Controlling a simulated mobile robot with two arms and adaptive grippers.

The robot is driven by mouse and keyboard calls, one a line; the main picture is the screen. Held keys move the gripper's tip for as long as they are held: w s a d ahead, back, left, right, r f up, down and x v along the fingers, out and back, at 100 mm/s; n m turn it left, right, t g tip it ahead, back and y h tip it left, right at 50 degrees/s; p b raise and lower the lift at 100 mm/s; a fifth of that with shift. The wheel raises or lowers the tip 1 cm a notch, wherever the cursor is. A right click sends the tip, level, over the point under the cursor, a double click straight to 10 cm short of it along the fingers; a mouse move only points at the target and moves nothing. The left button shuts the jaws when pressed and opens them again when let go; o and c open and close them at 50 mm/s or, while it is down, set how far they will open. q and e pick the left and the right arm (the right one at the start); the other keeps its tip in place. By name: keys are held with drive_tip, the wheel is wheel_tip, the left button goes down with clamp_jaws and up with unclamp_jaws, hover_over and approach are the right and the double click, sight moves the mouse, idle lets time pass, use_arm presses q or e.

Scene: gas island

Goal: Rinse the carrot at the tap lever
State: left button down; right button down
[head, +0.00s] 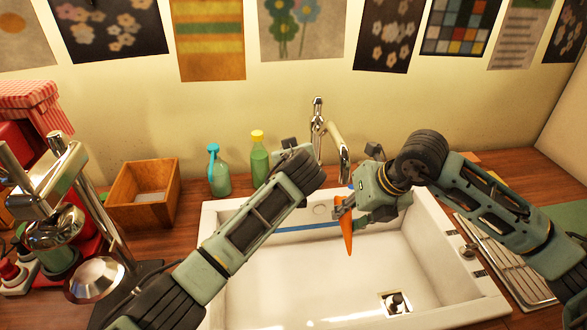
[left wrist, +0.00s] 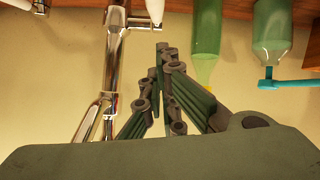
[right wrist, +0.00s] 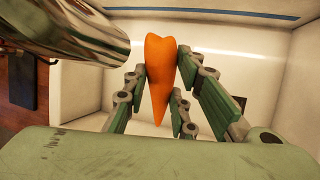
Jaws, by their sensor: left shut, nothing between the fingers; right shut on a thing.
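The orange carrot (head: 347,228) hangs point-down over the white sink (head: 270,280), below the tap's spout. My right gripper (head: 345,208) is shut on it; in the right wrist view the carrot (right wrist: 160,70) is between the fingers, beside the chrome spout (right wrist: 75,35). The chrome tap (head: 318,125) stands at the sink's back edge. I see no water stream. My left gripper is mostly hidden behind its arm in the head view. In the left wrist view its fingers (left wrist: 162,65) are shut and empty, close beside the tap (left wrist: 115,65). I cannot tell whether they touch the lever.
A teal bottle (head: 218,175) and a green bottle with a yellow cap (head: 259,160) stand left of the tap. A wooden box (head: 143,195) and a chrome machine (head: 70,195) are further left. A metal drainer (head: 510,265) lies right of the sink.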

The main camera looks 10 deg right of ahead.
use_arm(q)
drive_tip(key=f+v, duration=0.1)
drive_tip(key=v, duration=0.7)
drive_tip(key=shift+s, duration=0.6)
drive_tip(key=shift+a, duration=0.1)
